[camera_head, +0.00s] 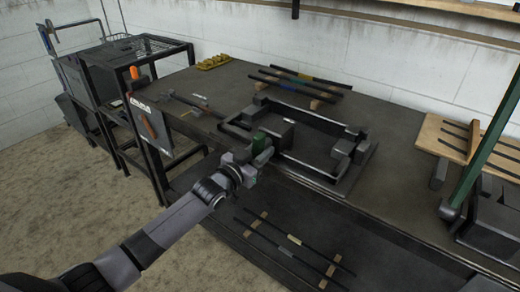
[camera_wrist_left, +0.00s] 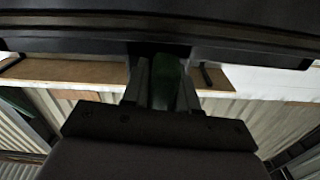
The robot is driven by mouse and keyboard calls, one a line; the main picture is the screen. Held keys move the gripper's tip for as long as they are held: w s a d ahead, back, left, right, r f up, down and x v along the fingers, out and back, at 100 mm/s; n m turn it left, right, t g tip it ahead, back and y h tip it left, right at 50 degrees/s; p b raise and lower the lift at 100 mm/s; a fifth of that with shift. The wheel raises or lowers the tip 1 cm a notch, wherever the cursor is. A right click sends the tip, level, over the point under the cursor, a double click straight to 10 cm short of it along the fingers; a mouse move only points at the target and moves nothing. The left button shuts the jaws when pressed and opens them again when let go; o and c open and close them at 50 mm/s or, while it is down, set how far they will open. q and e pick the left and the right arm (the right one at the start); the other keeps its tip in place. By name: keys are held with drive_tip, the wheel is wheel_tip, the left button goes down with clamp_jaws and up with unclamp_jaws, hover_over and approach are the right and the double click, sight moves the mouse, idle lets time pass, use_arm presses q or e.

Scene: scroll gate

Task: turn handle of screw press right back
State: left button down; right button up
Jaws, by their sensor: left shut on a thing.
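A black rectangular frame (camera_head: 318,180), which looks like the press, lies on the dark workbench. At its near left corner is a short green handle (camera_head: 261,141). My left gripper (camera_head: 257,152) reaches it from the lower left and is closed around it. In the left wrist view the green handle (camera_wrist_left: 168,84) stands between the two fingers (camera_wrist_left: 163,90), under a dark beam (camera_wrist_left: 160,28). The handle's lower part is hidden by the gripper. My right gripper is not in view.
Dark rods on wooden strips lie behind the frame (camera_head: 297,82) and on the lower shelf (camera_head: 290,245). A tool (camera_head: 190,102) and a yellow item (camera_head: 213,62) lie to the left. A green lever (camera_head: 485,150) stands at right. The bench between frame and lever is clear.

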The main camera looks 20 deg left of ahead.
sight(254, 158)
use_arm(q)
drive_tip(key=shift+d+n, duration=0.1)
drive_tip(key=shift+n, duration=0.3)
drive_tip(key=c, duration=1)
unclamp_jaws()
drive_tip(key=shift+o, duration=0.2)
drive_tip(key=shift+v, duration=3.6)
drive_tip(key=s+f+g+y, duration=0.1)
drive_tip(key=s+f+g, duration=0.1)
drive_tip(key=s+f, duration=0.4)
drive_tip(key=s+f+n+g+y, duration=0.1)
drive_tip(key=s+f, duration=0.5)
drive_tip(key=s, duration=0.6)
drive_tip(key=s+f+n+g+y, duration=0.1)
drive_tip(key=s+f+g+y, duration=0.1)
drive_tip(key=s+f, duration=0.4)
drive_tip(key=s+g, duration=0.1)
drive_tip(key=s, duration=0.2)
drive_tip(key=shift+s+f+g, duration=0.25)
drive_tip(key=shift+f+g, duration=0.05)
drive_tip(key=shift+f, duration=0.05)
